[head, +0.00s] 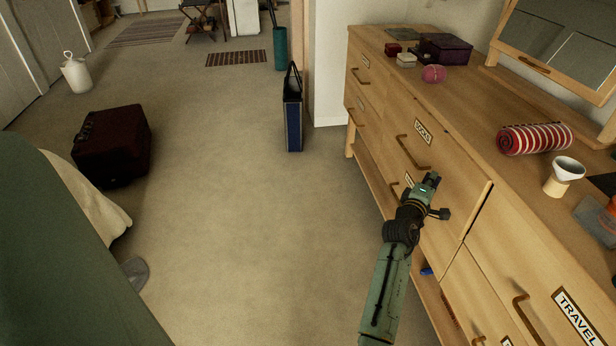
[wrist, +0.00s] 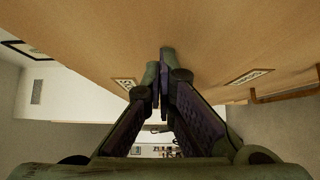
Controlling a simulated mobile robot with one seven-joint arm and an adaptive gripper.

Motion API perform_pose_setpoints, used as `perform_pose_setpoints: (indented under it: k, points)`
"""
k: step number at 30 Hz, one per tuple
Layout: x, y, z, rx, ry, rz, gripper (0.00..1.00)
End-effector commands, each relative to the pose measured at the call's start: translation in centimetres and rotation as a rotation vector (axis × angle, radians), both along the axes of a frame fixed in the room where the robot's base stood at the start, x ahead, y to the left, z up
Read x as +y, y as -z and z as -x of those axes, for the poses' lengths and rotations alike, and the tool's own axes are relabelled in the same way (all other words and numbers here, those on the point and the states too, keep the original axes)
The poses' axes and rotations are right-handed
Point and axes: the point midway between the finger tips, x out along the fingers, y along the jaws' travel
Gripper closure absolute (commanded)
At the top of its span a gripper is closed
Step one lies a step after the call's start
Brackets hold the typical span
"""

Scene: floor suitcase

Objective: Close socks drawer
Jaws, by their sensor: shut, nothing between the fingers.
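The socks drawer (head: 440,160), with a SOCKS label and a curved handle, is in the upper row of the wooden dresser. Its front seems to stand slightly proud at its right edge, with a thin dark line along the top. My gripper (head: 432,182) is in front of the lower part of this drawer, right of its handle. In the wrist view my gripper (wrist: 160,72) is shut and empty, its fingertips close to a wooden drawer front (wrist: 200,45). I cannot tell whether they touch it. My arm hides part of the drawer below.
The dresser top (head: 460,95) holds a striped roll (head: 536,138), a cup (head: 566,172), boxes and a mirror. A TRAVEL drawer (head: 560,310) is at the lower right. A blue bag (head: 293,120) and a dark red suitcase (head: 112,145) stand on the floor, with clear carpet between.

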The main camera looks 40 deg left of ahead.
Motion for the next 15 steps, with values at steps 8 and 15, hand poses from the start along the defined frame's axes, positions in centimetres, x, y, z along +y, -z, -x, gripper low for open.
perform_pose_setpoints:
  k: [8,15]
  points:
    - [-1.2,0.0,-1.6,0.0,0.0,0.0,1.0]
    - [-1.4,-0.1,-1.8,-0.001,0.002,0.0,1.0]
